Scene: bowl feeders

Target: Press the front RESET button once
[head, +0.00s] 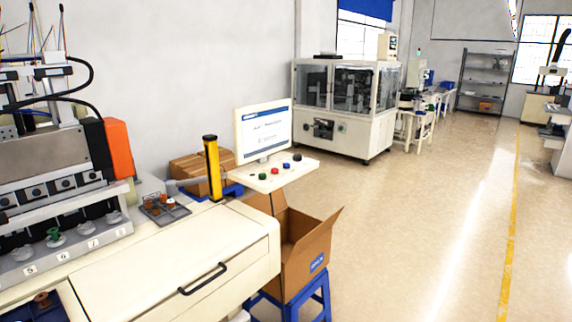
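A small light control shelf (270,177) sticks out below a monitor (263,133), right of the machine bench. Several buttons sit in a row on it: a green button (262,176), a red button (275,170), a dark button (286,165) and a blue button (297,157). The green one is nearest the front left of the row. No label is readable, so I cannot tell which is RESET. Neither of my grippers shows in the head view, and nothing touches the buttons.
An open cardboard box (313,247) on a blue stand (312,296) is below the shelf. A yellow-black post (212,166) stands left of the monitor. A bench drawer with a black handle (202,279) is in front. Open floor (420,230) lies to the right.

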